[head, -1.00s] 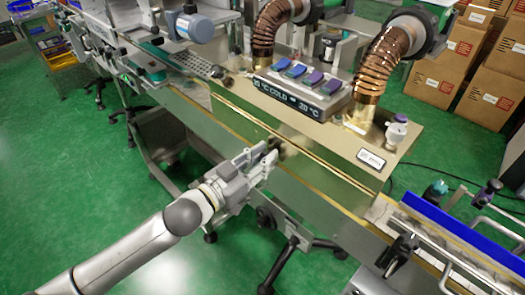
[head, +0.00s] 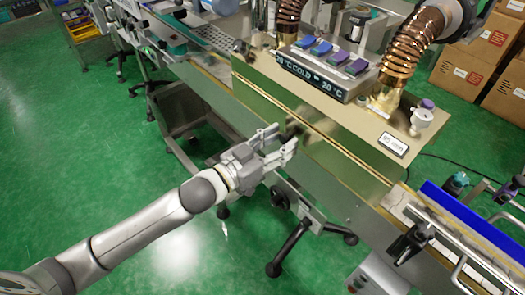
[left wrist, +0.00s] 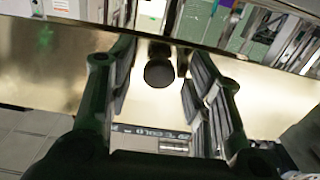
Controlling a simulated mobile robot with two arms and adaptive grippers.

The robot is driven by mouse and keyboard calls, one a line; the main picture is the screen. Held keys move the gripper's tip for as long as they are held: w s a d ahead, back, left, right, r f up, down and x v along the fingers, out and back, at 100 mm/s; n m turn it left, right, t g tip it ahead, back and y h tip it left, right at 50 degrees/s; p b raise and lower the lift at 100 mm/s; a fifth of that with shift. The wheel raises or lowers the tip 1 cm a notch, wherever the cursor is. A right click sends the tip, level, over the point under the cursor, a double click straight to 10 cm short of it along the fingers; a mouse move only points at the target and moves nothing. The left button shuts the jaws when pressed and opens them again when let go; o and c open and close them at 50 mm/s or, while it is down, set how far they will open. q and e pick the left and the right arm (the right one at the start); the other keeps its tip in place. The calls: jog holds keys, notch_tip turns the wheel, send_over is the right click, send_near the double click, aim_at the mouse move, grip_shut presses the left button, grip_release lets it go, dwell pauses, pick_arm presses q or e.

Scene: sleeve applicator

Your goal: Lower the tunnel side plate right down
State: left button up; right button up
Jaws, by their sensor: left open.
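The tunnel side plate (head: 340,168) is a shiny brass-coloured panel along the near long side of the tunnel in the head view. It also fills much of the left wrist view (left wrist: 55,75). A dark round knob (left wrist: 159,74) stands out from it. My left gripper (head: 284,140) is open at the plate's face, with its fingers pointing at it. In the left wrist view the knob lies between the two spread fingers (left wrist: 158,90), with a gap on both sides. The fingers partly hide the knob in the head view. My right gripper is not in view.
The display box (head: 325,72) with coloured buttons and the copper hoses (head: 408,52) stand on the tunnel top. A blue rail (head: 470,213) and clamps lie to the right. A black-footed stand (head: 290,245) is below. Green floor at left is clear.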

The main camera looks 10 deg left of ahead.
pick_arm(q)
jog(key=v, duration=1.1)
jog(key=shift+s, duration=0.2)
jog(key=shift+a, duration=0.15)
jog(key=w+a+f+n+g+y, duration=0.15)
jog(key=a+f+y, duration=0.35)
jog(key=f, duration=0.7)
jog(key=w+a+f+n+y, duration=0.2)
jog(key=a+f, duration=0.5)
jog(key=f, duration=0.6)
jog(key=s+a+f+n+g+y, duration=0.1)
jog(key=s+a+f, duration=0.1)
jog(key=f, duration=0.3)
jog(key=s+a+f+g+y, duration=0.1)
jog(key=s+f, duration=0.2)
jog(key=f, duration=0.3)
jog(key=s+f+g+y, duration=0.2)
jog(key=s+f+g, duration=0.2)
jog(key=s+f, duration=0.9)
jog(key=s+d+f+g, duration=0.2)
jog(key=s+f, duration=0.3)
jog(key=s, duration=0.6)
jog(key=s+d+f+g, duration=0.3)
jog(key=s+f, duration=0.3)
jog(key=s, duration=0.5)
jog(key=shift+f+n+g, duration=0.3)
jog(key=shift+n+g, duration=0.05)
